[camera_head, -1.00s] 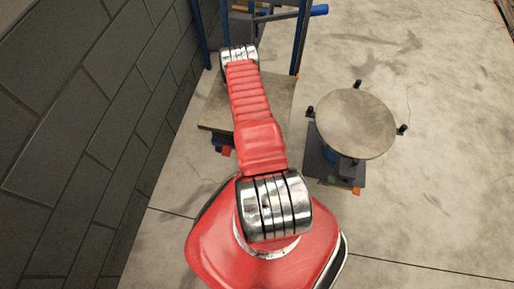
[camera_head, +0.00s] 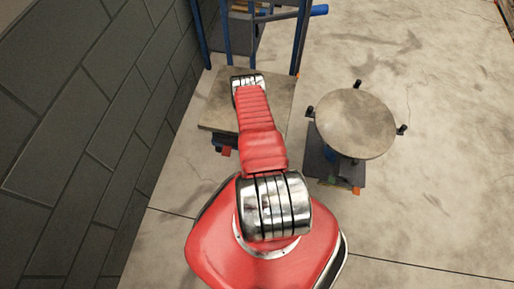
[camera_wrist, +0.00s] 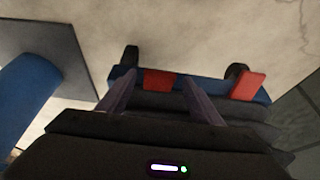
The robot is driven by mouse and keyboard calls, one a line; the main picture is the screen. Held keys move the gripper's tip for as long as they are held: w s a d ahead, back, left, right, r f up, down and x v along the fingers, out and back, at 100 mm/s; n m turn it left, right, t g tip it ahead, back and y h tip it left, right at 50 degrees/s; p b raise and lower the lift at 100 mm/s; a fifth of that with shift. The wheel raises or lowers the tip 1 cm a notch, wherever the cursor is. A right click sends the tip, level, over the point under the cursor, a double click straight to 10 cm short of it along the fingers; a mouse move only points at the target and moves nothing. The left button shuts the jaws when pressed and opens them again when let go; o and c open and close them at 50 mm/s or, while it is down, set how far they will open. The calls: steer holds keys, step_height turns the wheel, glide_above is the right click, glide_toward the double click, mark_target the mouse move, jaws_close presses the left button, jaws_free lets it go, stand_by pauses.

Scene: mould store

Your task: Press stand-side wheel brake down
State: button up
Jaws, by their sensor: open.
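The stand-side wheel brake is a red pedal (camera_wrist: 157,80) on the trolley's blue end bar (camera_wrist: 200,83) in the wrist view. A second red pedal (camera_wrist: 249,86), on the wall side, stands up at a tilt; it also shows in the head view (camera_head: 226,151). My gripper (camera_wrist: 158,78) is open, and the stand-side pedal appears between its two fingers. I cannot tell if they touch, or whether that pedal is up or down. Black wheels (camera_wrist: 130,56) show behind the bar. In the head view my arm hides the gripper and the stand-side pedal.
The trolley's flat top (camera_head: 275,100) lies beneath my arm. The round-topped stand (camera_head: 355,123) with dark knobs is to its right; its blue column (camera_wrist: 25,95) shows in the wrist view. A blue frame rack (camera_head: 225,30) stands behind. A dark block wall (camera_head: 90,110) is left; right floor is clear.

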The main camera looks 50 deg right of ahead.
steer(key=shift+w+d+f, duration=0.1)
steer(key=shift+d+f, duration=0.1)
steer(key=shift+f, duration=0.25)
steer(key=shift+c, duration=0.3)
jaws_close()
